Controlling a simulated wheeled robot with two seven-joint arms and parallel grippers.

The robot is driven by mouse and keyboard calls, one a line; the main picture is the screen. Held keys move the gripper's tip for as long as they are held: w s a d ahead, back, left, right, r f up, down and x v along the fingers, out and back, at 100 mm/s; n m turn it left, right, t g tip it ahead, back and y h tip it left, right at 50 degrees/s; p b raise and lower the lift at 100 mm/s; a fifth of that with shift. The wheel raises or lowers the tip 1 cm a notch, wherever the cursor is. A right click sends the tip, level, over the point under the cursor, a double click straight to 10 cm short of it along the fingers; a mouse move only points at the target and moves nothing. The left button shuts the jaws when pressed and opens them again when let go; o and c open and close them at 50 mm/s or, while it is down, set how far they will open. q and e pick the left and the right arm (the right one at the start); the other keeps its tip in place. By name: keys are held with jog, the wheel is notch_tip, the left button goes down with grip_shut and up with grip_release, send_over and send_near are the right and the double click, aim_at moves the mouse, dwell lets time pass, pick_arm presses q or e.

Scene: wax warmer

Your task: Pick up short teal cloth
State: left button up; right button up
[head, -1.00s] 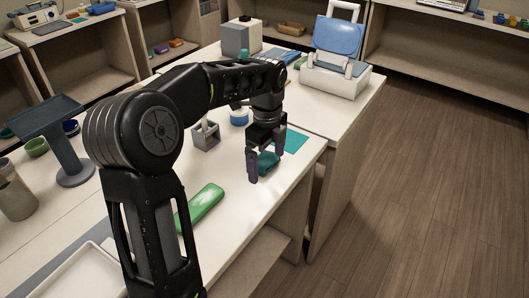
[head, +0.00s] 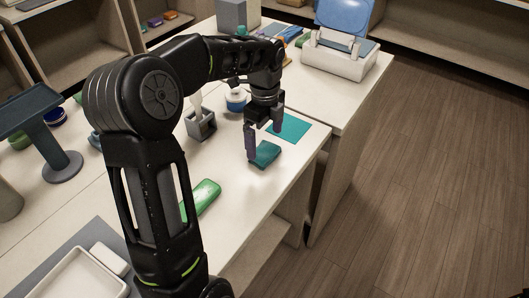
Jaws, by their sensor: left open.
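A folded teal cloth (head: 265,154) lies on the white counter near its right edge. A flat teal square (head: 289,127) lies just behind it. My left gripper (head: 264,144) is open, pointing down over the folded cloth, with one dark finger at the cloth's left side and the other toward its far right side. The cloth shows below and between the fingers. I cannot tell whether the fingers touch it. My right gripper is not in view.
A green oblong item (head: 203,199) lies nearer me on the counter (head: 235,215). A grey holder (head: 201,124) and a blue-and-white round container (head: 237,101) stand behind left. A white machine with a blue lid (head: 340,52) stands at the back. A white tray (head: 85,278) lies front left.

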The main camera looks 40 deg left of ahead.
aim_at(265, 149)
pick_arm(q)
jog(key=shift+f, duration=0.15)
notch_tip(265, 149, down, 5)
jog(key=shift+f+p, duration=0.1)
jog(key=shift+p, duration=0.6)
jog(key=shift+c, duration=0.6)
jog(key=c, duration=1.3)
jog(key=shift+o, duration=0.2)
jog(key=shift+r, duration=0.25)
notch_tip(265, 149, up, 10)
jog(key=shift+f+b, duration=0.1)
jog(key=shift+b, duration=0.6)
